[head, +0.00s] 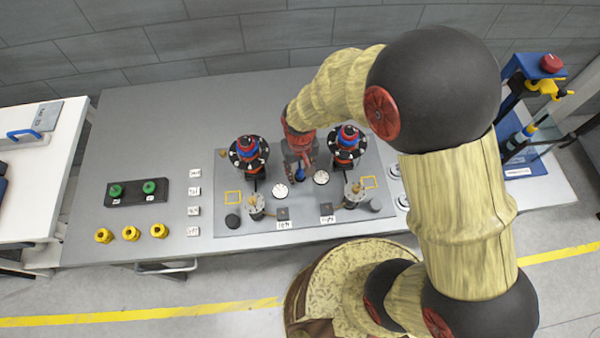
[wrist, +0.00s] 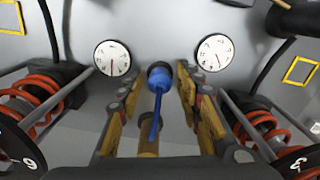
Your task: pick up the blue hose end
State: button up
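The blue hose end (wrist: 158,80) shows in the wrist view as a blue piece with a dark round end and a thin blue stem running toward my gripper. In the head view it is a small blue spot (head: 300,174) just below my gripper. My gripper (wrist: 160,84) is open in the wrist view, one finger left and one right of the hose end, with a visible gap on each side. In the head view my gripper (head: 300,160) is over the middle of the grey plate, between the two spring struts, and partly hidden by my arm.
Spring struts with red coils stand close on the left (head: 249,152) and right (head: 346,144). Two white dials (wrist: 112,57) (wrist: 213,52) lie beyond the fingers. The grey plate (head: 225,170) also holds black knobs and small posts. The table's left rear is clear.

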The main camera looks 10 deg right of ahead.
grip_shut()
dwell(0.5)
